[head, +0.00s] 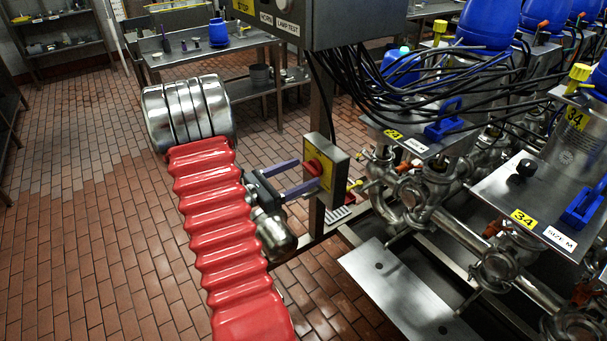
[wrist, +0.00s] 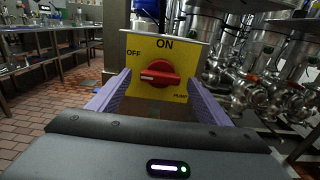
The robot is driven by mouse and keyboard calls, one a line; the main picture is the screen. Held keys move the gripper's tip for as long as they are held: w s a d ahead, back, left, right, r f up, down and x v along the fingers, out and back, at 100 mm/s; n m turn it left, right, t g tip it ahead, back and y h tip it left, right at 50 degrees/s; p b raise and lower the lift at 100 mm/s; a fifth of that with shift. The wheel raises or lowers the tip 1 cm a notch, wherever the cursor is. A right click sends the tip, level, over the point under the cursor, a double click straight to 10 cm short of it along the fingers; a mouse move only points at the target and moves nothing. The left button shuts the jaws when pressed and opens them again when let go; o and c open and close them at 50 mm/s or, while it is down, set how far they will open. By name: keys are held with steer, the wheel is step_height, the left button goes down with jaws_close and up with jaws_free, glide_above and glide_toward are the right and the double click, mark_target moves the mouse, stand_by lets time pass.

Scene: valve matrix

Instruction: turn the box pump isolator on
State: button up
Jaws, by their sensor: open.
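The box pump isolator (wrist: 160,50) has a yellow face marked ON at the top, OFF at the upper left and PUMP at the lower right. Its red knob (wrist: 161,74) lies about level, with a white mark on the left end, on the OFF side. In the head view the isolator (head: 331,182) is on an upright post, with its red knob (head: 314,166) facing my gripper. My gripper (head: 307,173) is open, its purple fingers pointing at the face, one on each side of the knob. In the wrist view I see no finger touching the knob; the remaining gap is hard to judge.
A grey control box (head: 355,22) with hanging black cables is above the isolator. Steel pipes and valves (head: 440,205) with blue-topped units crowd the right. A steel table (head: 205,45) stands behind. The tiled floor (head: 90,200) on the left is clear.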

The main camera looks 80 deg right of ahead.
steer(key=shift+x, duration=0.85)
